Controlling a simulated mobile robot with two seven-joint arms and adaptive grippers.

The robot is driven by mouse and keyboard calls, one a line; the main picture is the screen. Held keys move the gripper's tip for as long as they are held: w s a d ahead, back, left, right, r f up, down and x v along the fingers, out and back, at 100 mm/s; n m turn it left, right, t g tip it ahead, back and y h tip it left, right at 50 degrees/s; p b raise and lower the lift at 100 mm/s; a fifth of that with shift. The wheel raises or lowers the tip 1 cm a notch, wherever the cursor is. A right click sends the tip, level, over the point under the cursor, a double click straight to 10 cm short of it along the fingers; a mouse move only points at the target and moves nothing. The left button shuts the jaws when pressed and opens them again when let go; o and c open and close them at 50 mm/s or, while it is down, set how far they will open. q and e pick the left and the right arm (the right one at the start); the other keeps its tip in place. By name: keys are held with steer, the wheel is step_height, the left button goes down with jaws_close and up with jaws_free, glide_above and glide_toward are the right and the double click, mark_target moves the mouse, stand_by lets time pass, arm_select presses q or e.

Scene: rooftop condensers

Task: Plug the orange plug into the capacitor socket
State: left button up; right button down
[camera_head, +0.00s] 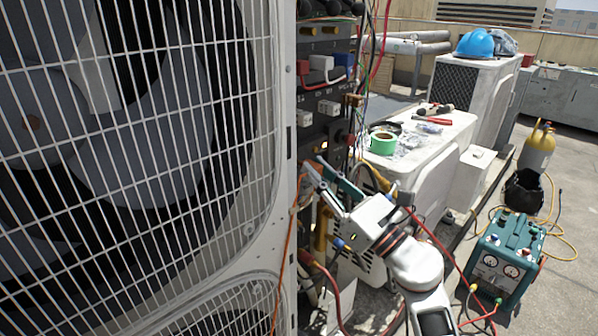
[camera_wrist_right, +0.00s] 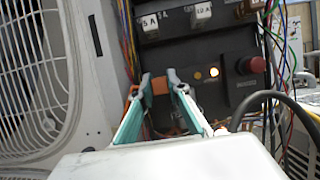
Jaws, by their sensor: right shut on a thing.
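My right gripper (camera_head: 327,172) reaches in from the lower right in the head view, beside the open side panel of the large condenser unit. In the wrist view its two teal fingers (camera_wrist_right: 161,80) are shut on the small orange plug (camera_wrist_right: 160,86), in front of the dark electrical panel (camera_wrist_right: 184,52). An orange cable (camera_head: 283,250) hangs down the condenser's edge in the head view. I cannot make out the capacitor socket; the plug and fingers may cover it. I cannot tell whether the plug touches the panel. My left gripper is not in view.
The panel has white blocks marked 5A (camera_wrist_right: 149,24) and 10A (camera_wrist_right: 202,12), a lit amber lamp (camera_wrist_right: 214,72) and a red knob (camera_wrist_right: 255,64). Loose wires (camera_wrist_right: 281,50) hang at its right. The fan grille (camera_head: 120,130) fills the left; a teal gauge box (camera_head: 505,255) stands right.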

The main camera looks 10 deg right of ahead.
steer(key=shift+w+a, duration=0.45)
steer(key=shift+w, duration=0.25)
steer(key=shift+w+a, duration=0.45)
steer(key=shift+w, duration=0.2)
stand_by(1.4)
steer(key=c, duration=1.9)
jaws_free()
